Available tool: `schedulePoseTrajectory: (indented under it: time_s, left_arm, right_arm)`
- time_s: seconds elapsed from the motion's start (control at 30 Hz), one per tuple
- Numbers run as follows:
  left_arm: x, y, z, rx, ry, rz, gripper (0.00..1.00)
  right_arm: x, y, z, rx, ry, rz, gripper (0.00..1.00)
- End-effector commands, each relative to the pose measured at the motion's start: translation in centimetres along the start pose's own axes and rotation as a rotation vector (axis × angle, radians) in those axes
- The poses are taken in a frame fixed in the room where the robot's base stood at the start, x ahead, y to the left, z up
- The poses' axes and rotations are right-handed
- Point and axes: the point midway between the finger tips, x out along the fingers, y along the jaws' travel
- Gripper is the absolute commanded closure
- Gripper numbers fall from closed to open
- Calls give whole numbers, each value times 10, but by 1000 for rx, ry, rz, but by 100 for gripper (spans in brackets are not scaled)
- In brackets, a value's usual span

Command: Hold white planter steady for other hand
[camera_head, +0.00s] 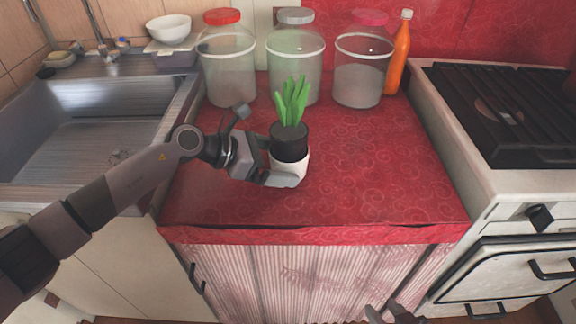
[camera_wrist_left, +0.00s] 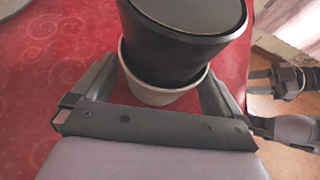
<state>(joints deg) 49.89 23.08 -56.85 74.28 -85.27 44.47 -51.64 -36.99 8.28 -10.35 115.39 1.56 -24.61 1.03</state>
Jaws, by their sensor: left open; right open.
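The white planter (camera_head: 290,166) stands on the red counter, with a black pot (camera_head: 290,142) holding a green-leaved plant (camera_head: 291,101) seated in its top. In the left wrist view, the planter's pale rim and wall (camera_wrist_left: 160,93) show below the black pot (camera_wrist_left: 185,45). My left gripper (camera_head: 284,172) is open, low on the counter, with the planter between its fingers. In the left wrist view, the fingers of this gripper (camera_wrist_left: 160,88) lie on either side of the planter. My right gripper (camera_head: 384,312) is open and empty at the bottom edge, in front of the counter; it also shows in the left wrist view (camera_wrist_left: 284,80).
Three lidded glass jars (camera_head: 228,70) and an orange bottle (camera_head: 399,54) stand along the back of the red counter (camera_head: 390,180). A steel sink (camera_head: 90,125) is at left and a stove (camera_head: 510,115) at right. The counter right of the planter is clear.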

Motion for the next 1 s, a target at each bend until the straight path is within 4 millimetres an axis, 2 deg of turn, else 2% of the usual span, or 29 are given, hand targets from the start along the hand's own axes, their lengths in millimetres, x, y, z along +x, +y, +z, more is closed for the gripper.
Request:
schedulePoseTrajectory:
  time_s: [0.03,0.2,0.5,0.53,0.6,1.0]
  left_arm:
    - [6,0,-2,1,-1,0,0]
    - [13,0,0,2,0,1,0]
    - [14,0,1,1,0,1,0]
    - [14,0,1,1,0,1,6]
    - [14,0,1,1,0,1,29]
    - [14,0,0,0,0,1,30]
  right_arm:
    - [4,0,3,-1,2,-2,57]
    - [5,1,2,-3,-1,-3,57]
    - [5,2,-2,-5,7,-3,57]
    - [5,2,-2,-5,8,-3,57]
    - [5,2,-1,-5,8,-3,57]
    - [6,1,0,1,5,-2,57]
